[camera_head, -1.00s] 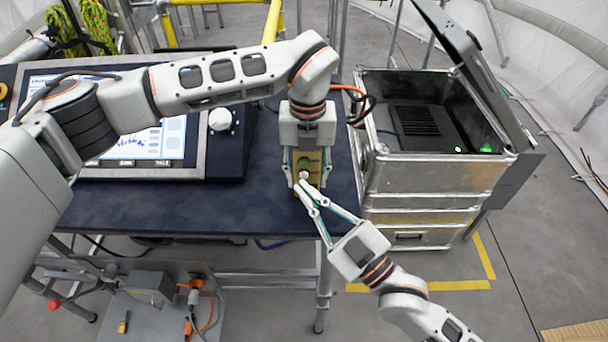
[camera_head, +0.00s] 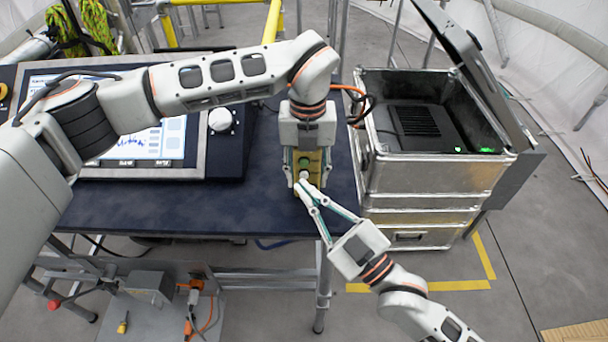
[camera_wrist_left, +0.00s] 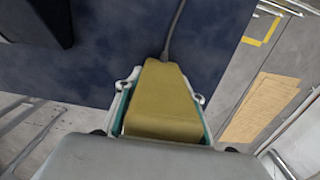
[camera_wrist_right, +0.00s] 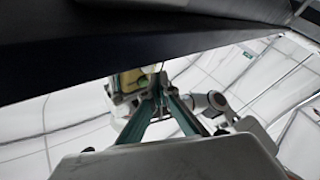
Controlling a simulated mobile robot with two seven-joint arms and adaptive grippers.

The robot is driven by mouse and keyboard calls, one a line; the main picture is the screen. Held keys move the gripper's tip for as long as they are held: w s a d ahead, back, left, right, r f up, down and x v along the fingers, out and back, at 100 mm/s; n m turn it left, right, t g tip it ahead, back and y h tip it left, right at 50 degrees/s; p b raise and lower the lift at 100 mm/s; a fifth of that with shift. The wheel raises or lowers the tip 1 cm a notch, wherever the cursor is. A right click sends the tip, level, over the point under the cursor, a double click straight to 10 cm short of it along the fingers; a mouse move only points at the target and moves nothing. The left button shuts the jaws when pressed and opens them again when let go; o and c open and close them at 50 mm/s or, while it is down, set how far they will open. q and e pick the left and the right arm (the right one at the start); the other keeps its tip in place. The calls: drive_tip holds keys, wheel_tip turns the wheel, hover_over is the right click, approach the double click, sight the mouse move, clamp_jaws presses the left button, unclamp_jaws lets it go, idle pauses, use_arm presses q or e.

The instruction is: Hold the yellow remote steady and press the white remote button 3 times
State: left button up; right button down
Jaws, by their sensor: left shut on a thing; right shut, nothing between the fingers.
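The yellow remote (camera_head: 314,160) is held upright over the right part of the blue table. My left gripper (camera_head: 306,178) is shut on it from behind, one finger on each side. Its plain back fills the gap between the fingers in the left wrist view (camera_wrist_left: 160,95). A green button (camera_head: 304,162) is on its front face, with the white button (camera_head: 304,175) below. My right gripper (camera_head: 301,185) is shut and empty, its fingertips at the white button's lower edge; whether they touch is unclear. The remote shows partly behind these fingers in the right wrist view (camera_wrist_right: 132,80).
The blue table (camera_head: 200,208) carries a control console with a screen (camera_head: 140,145) and a white knob (camera_head: 220,120). An open metal case (camera_head: 415,178) stands right of the table. A cable (camera_wrist_left: 172,35) runs from the remote.

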drive_tip(key=shift+w, duration=0.3)
drive_tip(key=shift+w, duration=0.4)
idle(0.6)
idle(0.4)
drive_tip(key=shift+s, duration=0.9)
drive_tip(key=s, duration=0.5)
idle(0.6)
use_arm(q)
drive_tip(key=o, duration=1.4)
